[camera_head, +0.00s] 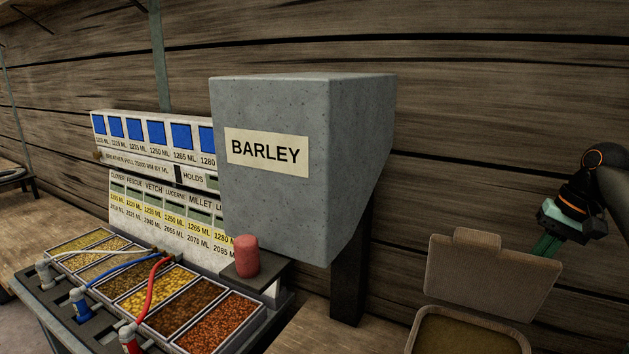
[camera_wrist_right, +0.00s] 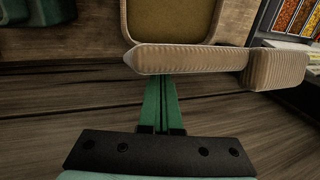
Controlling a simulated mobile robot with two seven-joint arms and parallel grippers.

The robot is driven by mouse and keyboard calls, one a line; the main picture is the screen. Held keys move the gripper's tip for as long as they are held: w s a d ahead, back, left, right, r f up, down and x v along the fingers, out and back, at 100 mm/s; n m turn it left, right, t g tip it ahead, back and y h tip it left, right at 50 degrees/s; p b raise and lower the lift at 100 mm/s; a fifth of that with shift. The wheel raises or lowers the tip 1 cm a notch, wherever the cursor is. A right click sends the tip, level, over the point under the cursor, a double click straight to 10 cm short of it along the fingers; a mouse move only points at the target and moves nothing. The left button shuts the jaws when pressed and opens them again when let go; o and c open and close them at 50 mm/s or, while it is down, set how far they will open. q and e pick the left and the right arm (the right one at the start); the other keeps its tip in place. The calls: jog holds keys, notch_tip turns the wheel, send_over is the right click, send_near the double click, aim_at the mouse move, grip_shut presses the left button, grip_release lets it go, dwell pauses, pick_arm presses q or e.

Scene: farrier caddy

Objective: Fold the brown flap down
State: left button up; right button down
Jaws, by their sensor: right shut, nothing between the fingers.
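The brown flap (camera_head: 490,282) stands upright, hinged at the back of an open box (camera_head: 413,338) at the lower right of the head view. It has a raised tab on its upper edge. In the right wrist view the flap (camera_wrist_right: 190,58) is seen nearly edge-on, with the tab at its right and the box (camera_wrist_right: 128,22) beyond it. My right gripper (camera_head: 541,250) is shut and empty, behind the flap near its upper right corner. In the wrist view the green fingertips (camera_wrist_right: 160,80) reach the flap's edge; I cannot tell if they touch. My left gripper is out of view.
A grey hopper marked BARLEY (camera_head: 268,120) stands on a dark post left of the box. Grain trays (camera_head: 215,322), coloured hoses and a red knob (camera_head: 246,256) lie further left. A plank wall (camera_head: 490,130) rises close behind.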

jog(key=shift+s+a+f+b, duration=0.2)
jog(key=shift+s+b, duration=0.1)
jog(key=shift+b, duration=0.1)
jog(key=shift+s+a+r, duration=0.1)
jog(key=shift+s+a, duration=0.05)
jog(key=shift+s, duration=0.1)
jog(key=shift+s, duration=0.1)
jog(key=shift+s+a, duration=0.25)
jog(key=shift+s, duration=0.15)
jog(key=shift+s+a, duration=0.1)
jog(key=shift+f, duration=0.2)
